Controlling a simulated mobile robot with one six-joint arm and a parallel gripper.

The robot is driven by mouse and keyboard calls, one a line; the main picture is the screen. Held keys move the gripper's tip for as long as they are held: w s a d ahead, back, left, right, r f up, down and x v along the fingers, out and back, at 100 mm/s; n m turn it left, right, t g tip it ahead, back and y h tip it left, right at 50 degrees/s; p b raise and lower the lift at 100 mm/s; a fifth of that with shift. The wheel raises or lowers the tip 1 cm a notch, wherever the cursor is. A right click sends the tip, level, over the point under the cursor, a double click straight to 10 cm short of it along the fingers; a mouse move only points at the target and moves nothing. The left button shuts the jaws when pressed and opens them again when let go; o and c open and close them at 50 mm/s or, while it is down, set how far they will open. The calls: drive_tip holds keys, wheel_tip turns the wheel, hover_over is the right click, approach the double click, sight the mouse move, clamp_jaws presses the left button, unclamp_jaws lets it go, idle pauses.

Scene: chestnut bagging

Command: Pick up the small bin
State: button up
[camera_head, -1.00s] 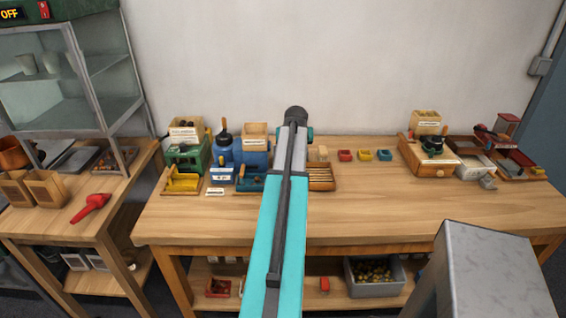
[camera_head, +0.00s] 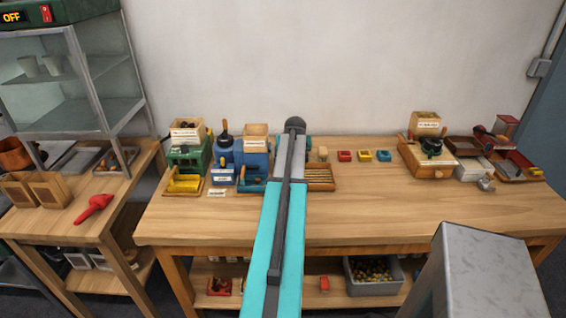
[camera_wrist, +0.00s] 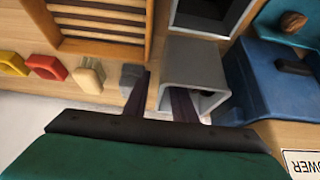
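A small grey open bin (camera_wrist: 194,62) stands on the wooden bench in the wrist view. I take it to be the small bin. My gripper (camera_wrist: 160,92) is open, with its two dark fingers apart. One finger is to the left of the bin and the other shows within the bin's opening, so the left wall lies between them. I cannot tell whether either finger touches it. In the head view my arm hides the bin and my gripper.
A wooden slatted tray (camera_wrist: 100,30), a small grey block (camera_wrist: 130,74) and a blue box (camera_wrist: 265,80) are close around the bin. Red (camera_head: 345,156), yellow (camera_head: 365,156) and blue (camera_head: 384,156) pieces lie to the right. The bench (camera_head: 370,215) is clear in front.

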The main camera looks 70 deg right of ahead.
drive_tip(key=shift+c, duration=0.2)
idle(0.4)
clamp_jaws()
idle(1.2)
